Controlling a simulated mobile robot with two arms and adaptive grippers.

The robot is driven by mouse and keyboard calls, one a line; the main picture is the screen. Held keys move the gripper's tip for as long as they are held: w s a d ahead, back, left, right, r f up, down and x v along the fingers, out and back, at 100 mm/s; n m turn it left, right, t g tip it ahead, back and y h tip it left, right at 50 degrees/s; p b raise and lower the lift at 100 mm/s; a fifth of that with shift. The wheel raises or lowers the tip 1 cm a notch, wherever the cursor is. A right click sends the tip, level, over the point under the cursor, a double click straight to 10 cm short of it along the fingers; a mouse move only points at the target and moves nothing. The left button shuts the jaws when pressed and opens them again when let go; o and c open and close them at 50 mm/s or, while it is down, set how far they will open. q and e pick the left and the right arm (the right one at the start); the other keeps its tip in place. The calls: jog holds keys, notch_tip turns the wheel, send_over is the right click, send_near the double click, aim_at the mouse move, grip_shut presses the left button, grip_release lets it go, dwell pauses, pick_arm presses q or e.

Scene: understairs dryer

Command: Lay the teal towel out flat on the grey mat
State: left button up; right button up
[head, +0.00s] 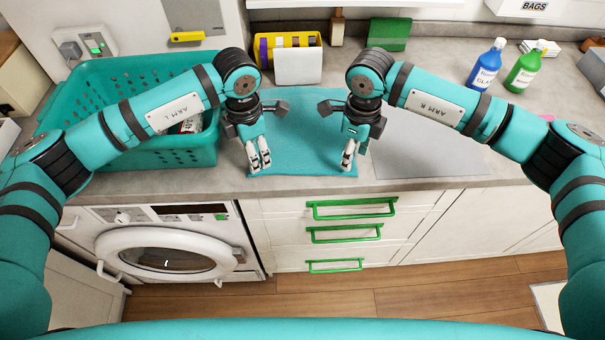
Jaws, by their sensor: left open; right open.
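The teal towel (308,135) lies spread and mostly flat on the worktop, roughly rectangular, its front edge near the counter's front edge. The grey mat (430,145) shows to the right of the towel; I cannot tell whether it runs on under the towel. My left gripper (259,162) points down over the towel's front left corner, open. My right gripper (348,161) is over its front right corner, open. The hands hide parts of the towel's left and right edges. I cannot tell whether the fingertips touch the cloth.
A teal laundry basket (90,85) with items inside stands at left under my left arm. Behind the towel are a white card (298,67) and a yellow holder (313,43). Blue (487,65) and green (523,72) bottles stand back right. Green-handled drawers (350,208) and a dryer (165,250) are below.

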pick_arm(q)
jog(key=shift+w+f, duration=0.1)
jog(key=shift+f, duration=0.8)
pick_arm(e)
jog(key=shift+w+f, duration=0.1)
jog(key=shift+f, duration=0.85)
pick_arm(q)
jog(key=shift+f, duration=0.2)
pick_arm(e)
jog(key=shift+f, duration=0.2)
pick_arm(q)
jog(key=shift+f, duration=0.1)
jog(key=shift+f+b, duration=0.2)
jog(key=shift+b, duration=0.1)
pick_arm(e)
jog(key=shift+f, duration=0.25)
pick_arm(q)
jog(key=shift+r, duration=0.15)
jog(key=shift+c, duration=1.2)
pick_arm(e)
jog(key=shift+r, duration=0.15)
jog(key=shift+c, duration=1.2)
pick_arm(q)
jog(key=c, duration=0.7)
pick_arm(e)
grip_shut()
pick_arm(q)
grip_shut()
